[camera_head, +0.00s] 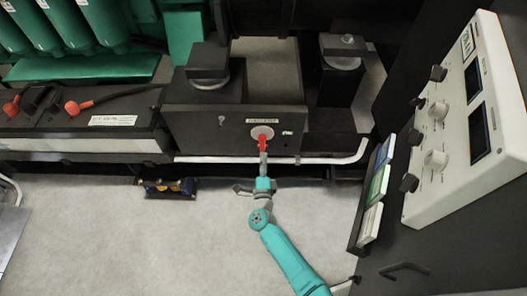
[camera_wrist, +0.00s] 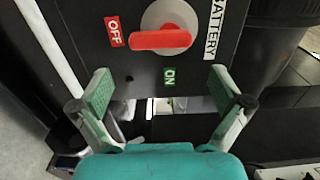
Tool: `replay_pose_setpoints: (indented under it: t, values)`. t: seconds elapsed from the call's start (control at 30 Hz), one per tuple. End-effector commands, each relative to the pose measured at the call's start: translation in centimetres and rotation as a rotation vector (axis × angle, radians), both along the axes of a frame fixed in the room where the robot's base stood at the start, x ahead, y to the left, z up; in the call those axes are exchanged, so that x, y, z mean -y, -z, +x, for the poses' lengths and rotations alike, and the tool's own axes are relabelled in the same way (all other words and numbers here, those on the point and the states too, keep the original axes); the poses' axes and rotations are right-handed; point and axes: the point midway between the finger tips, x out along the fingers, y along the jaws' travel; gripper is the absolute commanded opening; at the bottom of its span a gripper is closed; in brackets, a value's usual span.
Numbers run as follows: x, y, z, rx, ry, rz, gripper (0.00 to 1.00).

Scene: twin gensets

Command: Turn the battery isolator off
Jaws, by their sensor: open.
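The battery isolator is a red lever handle (camera_wrist: 160,39) on a round grey disc (camera_wrist: 178,14), set in a dark panel (camera_head: 200,119). In the wrist view the handle points left, its tip beside the red OFF label (camera_wrist: 114,31). The green ON label (camera_wrist: 169,76) lies below the disc. In the head view the handle (camera_head: 262,143) points down. My gripper (camera_wrist: 160,88) is open and empty, its green-padded fingers spread below the handle in the wrist view, with no visible contact. In the head view it is hard to make out against the panel.
A white pipe (camera_head: 210,159) runs along the panel's lower edge. A battery box (camera_head: 70,125) with red and black terminals stands at left. A control console (camera_head: 470,115) with knobs stands at right. Grey floor (camera_head: 200,240) lies open in front.

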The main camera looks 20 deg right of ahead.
Motion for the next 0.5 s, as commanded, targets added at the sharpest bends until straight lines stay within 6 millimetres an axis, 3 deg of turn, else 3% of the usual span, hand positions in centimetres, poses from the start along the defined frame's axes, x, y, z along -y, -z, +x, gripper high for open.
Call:
replay_pose_setpoints:
  t: [0.2,0.5]
  values:
    - [-0.9,0.0,-2.7,0.000,-0.001,0.000,1.00]
    - [-1.1,0.0,-3.4,0.000,0.000,0.000,1.00]
